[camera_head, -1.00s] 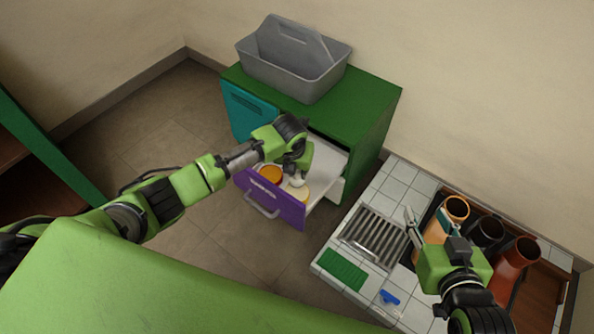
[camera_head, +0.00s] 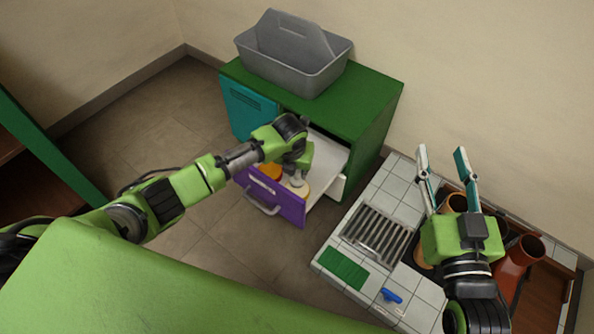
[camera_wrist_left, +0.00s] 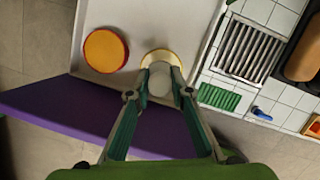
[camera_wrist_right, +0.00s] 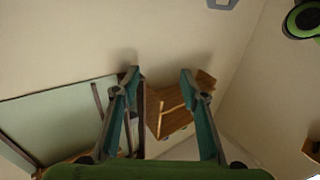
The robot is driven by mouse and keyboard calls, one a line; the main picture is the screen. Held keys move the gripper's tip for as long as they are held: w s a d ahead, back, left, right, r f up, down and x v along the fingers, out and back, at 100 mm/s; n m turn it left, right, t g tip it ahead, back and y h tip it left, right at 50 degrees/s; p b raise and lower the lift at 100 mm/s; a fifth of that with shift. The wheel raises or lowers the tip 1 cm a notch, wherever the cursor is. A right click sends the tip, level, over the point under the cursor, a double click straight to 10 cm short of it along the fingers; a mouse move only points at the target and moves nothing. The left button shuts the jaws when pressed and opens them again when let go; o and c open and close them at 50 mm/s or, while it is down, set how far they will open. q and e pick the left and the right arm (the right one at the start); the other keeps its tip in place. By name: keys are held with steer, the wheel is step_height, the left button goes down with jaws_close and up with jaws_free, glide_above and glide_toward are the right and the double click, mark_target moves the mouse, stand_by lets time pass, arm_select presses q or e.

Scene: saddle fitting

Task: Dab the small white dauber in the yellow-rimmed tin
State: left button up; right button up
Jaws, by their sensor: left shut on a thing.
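My left gripper (camera_wrist_left: 160,92) is shut on the small white dauber (camera_wrist_left: 159,82), above the open drawer. The yellow-rimmed tin (camera_wrist_left: 164,54), with a pale cream inside, sits in the drawer right at the dauber's far end in the left wrist view. The dauber overlaps the tin's near part there; I cannot tell whether it touches the contents. In the head view the left gripper (camera_head: 297,172) hides part of this tin (camera_head: 303,190). My right gripper (camera_head: 441,152) is open and empty, raised over the tiled counter with its fingers pointing away.
An orange tin with a red side (camera_wrist_left: 106,50) stands left of the yellow-rimmed tin in the purple-fronted drawer (camera_head: 275,200). A grey caddy (camera_head: 290,65) sits on the green cabinet (camera_head: 375,100). The tiled counter holds a metal grate (camera_head: 377,236), a blue item (camera_head: 391,296) and boot-like tubes (camera_head: 520,262).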

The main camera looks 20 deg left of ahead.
arm_select(q)
step_height(320, 180, down, 2)
steer(key=shift+f+b, duration=0.1)
steer(key=shift+b, duration=0.95)
steer(key=shift+f, duration=0.1)
arm_select(e)
steer(key=s+r+t+y, duration=0.2)
steer(key=s+r+t, duration=0.2)
steer(key=r, duration=0.8)
steer(key=shift+s+a+t, duration=0.15)
steer(key=shift+a+t, duration=0.05)
steer(key=shift+t, duration=1.2)
arm_select(q)
steer(key=shift+f+b, duration=0.35)
steer(key=shift+f, duration=0.15)
arm_select(e)
steer(key=shift+s+d+r+t+y, duration=0.1)
steer(key=shift+s+r+t+y, duration=0.45)
steer(key=shift+s+r, duration=0.3)
